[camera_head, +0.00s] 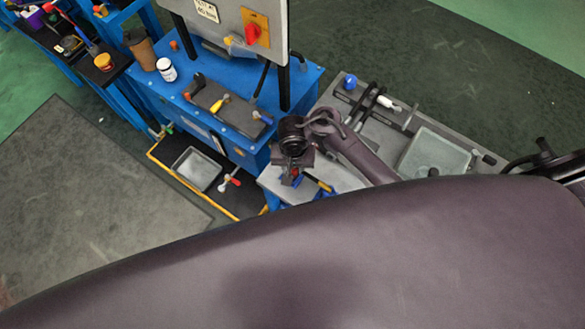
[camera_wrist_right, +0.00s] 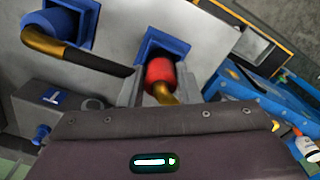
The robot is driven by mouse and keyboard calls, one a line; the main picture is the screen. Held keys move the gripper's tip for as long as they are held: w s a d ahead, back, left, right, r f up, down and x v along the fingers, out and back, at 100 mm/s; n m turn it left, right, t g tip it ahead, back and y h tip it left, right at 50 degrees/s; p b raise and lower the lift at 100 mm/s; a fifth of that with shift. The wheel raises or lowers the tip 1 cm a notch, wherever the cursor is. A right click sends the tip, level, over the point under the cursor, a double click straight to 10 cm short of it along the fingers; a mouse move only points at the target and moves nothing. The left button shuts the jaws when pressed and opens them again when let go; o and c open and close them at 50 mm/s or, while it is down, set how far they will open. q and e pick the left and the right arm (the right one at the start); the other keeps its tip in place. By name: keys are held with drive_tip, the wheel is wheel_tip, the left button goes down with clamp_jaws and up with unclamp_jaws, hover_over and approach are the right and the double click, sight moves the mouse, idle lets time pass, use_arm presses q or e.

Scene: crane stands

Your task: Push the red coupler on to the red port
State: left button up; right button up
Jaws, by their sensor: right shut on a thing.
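In the right wrist view, the red coupler (camera_wrist_right: 160,75) sits between the fingers of my right gripper (camera_wrist_right: 158,92), which is shut on it. A brass-coloured fitting (camera_wrist_right: 163,94) comes off its near end. The far end of the coupler is at a blue square housing (camera_wrist_right: 158,44) on a grey panel. The red port is hidden behind the coupler, and I cannot tell whether they touch. In the head view, my right gripper (camera_head: 293,158) is over a small grey stand, with a bit of red coupler (camera_head: 295,172) showing below it. My left gripper is not in view.
A second blue housing (camera_wrist_right: 75,20) with a brass elbow and black hose (camera_wrist_right: 98,64) is close on the left. A blue bench (camera_head: 215,120) with a control panel stands behind. A grey tray (camera_head: 197,169) lies left of my gripper. My arm hides the foreground.

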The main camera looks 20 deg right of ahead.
drive_tip(key=shift+r+p, duration=0.7)
drive_tip(key=shift+r, duration=1.55)
drive_tip(key=shift+w+d+r, duration=0.35)
drive_tip(key=shift+d, duration=0.05)
drive_tip(key=w+d+r, duration=0.8)
drive_tip(key=d, duration=0.4)
drive_tip(key=f+b, duration=0.3)
drive_tip(key=f, duration=0.1)
drive_tip(key=shift+w+d+f, duration=0.1)
drive_tip(key=shift+w+d, duration=0.1)
drive_tip(key=shift+w, duration=0.2)
drive_tip(key=shift+f+b, duration=0.35)
drive_tip(key=shift+f, duration=0.15)
